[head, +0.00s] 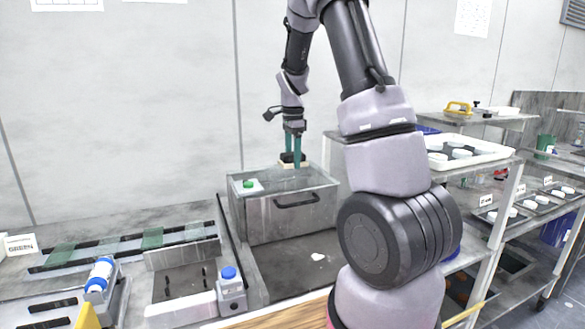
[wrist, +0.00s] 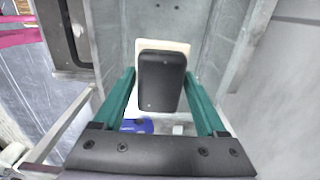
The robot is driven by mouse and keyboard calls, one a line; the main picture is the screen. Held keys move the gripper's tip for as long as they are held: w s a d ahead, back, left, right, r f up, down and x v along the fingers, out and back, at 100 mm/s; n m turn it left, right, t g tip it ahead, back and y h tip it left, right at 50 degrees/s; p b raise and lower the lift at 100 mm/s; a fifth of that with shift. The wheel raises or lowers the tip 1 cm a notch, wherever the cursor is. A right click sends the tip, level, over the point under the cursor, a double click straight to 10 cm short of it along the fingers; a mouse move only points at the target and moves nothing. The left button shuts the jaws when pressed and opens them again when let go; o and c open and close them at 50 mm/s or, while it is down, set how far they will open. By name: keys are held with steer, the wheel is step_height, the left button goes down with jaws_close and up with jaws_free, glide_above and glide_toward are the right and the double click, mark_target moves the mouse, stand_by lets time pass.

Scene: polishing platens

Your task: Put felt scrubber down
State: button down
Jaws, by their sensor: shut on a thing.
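The felt scrubber (wrist: 161,82) has a black block back and a cream felt pad showing around its edges. In the wrist view it sits between the two teal fingers of my gripper (wrist: 160,80), which are shut on it. In the head view my gripper (head: 297,164) points down over the open metal bin (head: 292,219), near its back edge. The scrubber (head: 291,161) shows there as a small dark and cream block at the fingertips. I cannot tell whether its underside touches anything.
A white pad with a green knob (head: 248,185) is at the bin's left. A white tray of pucks (head: 464,153) is on the right-hand rack. The grey surface before the bin is mostly clear.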

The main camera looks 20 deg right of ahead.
step_height(320, 180, down, 3)
steer(key=shift+f, duration=0.2)
steer(key=shift+f, duration=0.2)
